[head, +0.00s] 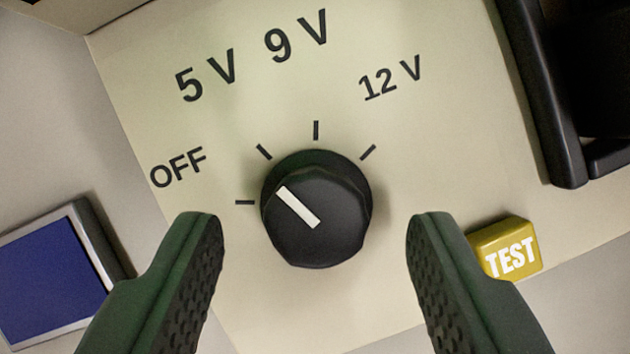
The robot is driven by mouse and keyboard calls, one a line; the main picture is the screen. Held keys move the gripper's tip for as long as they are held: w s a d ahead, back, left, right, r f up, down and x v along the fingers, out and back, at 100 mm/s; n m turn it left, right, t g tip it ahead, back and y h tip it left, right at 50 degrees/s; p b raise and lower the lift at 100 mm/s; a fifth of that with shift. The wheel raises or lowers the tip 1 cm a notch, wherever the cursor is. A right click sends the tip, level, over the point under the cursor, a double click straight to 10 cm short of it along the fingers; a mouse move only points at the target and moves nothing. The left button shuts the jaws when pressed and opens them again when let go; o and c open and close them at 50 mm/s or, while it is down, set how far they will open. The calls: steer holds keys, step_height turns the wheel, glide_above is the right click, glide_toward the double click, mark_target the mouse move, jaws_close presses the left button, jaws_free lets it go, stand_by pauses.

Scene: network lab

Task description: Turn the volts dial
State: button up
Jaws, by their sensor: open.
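The volts dial (331,232) is a round black knob with a white pointer bar, on a cream panel (150,60). Tick marks sit around its upper left to upper right, with the labels OFF, 5 V, 9 V and 12 V. The white bar points to the upper left, closest to the tick by 5 V. My gripper (313,222) is open, with its two dark green fingers on the left and right of the dial. Gaps show between the fingers and the knob in the picture. I cannot tell how far they are from the panel.
A yellow TEST button (508,250) is at the right, close beside the right finger. A blue screen (50,275) in a grey frame is at the lower left. A black part (545,100) stands out at the upper right.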

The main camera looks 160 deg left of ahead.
steer(key=shift+w+d+f, duration=0.1)
steer(key=shift+w+f, duration=0.1)
steer(key=shift+f, duration=0.35)
steer(key=c, duration=1)
steer(key=shift+o, duration=0.2)
